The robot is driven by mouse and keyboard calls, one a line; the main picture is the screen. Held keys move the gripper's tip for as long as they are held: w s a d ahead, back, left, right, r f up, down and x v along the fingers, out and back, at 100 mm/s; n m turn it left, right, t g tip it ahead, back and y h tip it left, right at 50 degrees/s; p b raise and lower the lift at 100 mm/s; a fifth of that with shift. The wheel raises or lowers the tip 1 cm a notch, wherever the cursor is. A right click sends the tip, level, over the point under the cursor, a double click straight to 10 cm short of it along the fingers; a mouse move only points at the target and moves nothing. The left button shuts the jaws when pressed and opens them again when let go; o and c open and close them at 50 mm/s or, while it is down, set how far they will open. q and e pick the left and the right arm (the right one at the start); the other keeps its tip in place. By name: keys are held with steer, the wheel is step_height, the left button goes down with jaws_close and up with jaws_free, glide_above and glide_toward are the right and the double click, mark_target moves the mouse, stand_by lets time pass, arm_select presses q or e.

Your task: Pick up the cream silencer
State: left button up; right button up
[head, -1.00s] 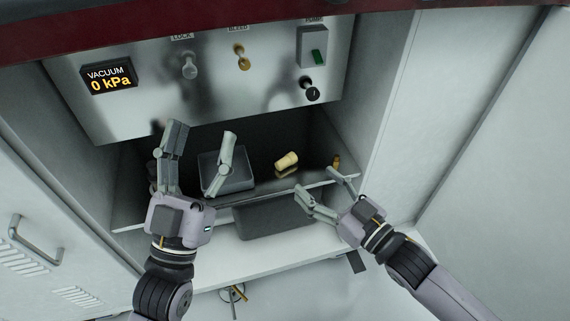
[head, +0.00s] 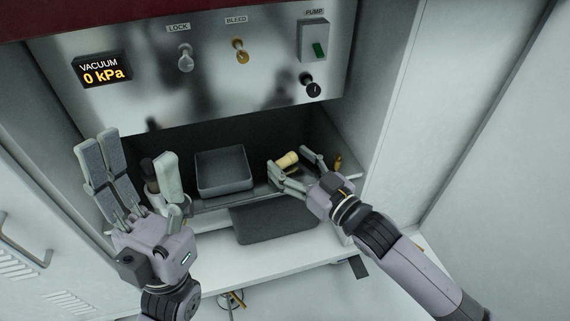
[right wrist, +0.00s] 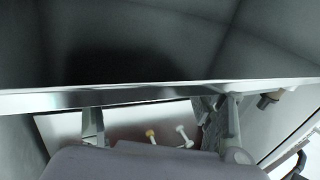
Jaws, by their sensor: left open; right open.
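The cream silencer (head: 287,159) is a small cylinder lying tilted in the recess below the panel in the head view. My right gripper (head: 290,164) is open with its fingers around or just in front of the silencer; I cannot tell whether they touch it. In the right wrist view the right gripper's fingers (right wrist: 158,122) are spread apart, and I cannot make out the silencer there. My left gripper (head: 132,155) is open and empty at the left side of the recess, away from the silencer.
A grey tray (head: 224,188) stands left of the silencer. A dark bottle-like item (head: 151,178) is by my left gripper. A small brass piece (head: 338,163) is close right of my right gripper. A dark mat (head: 276,224) lies in front. The control panel (head: 215,85) overhangs the recess.

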steer(key=shift+w+a, duration=0.3)
steer(key=shift+a, duration=0.05)
steer(key=shift+c, duration=0.5)
steer(key=c, duration=0.9)
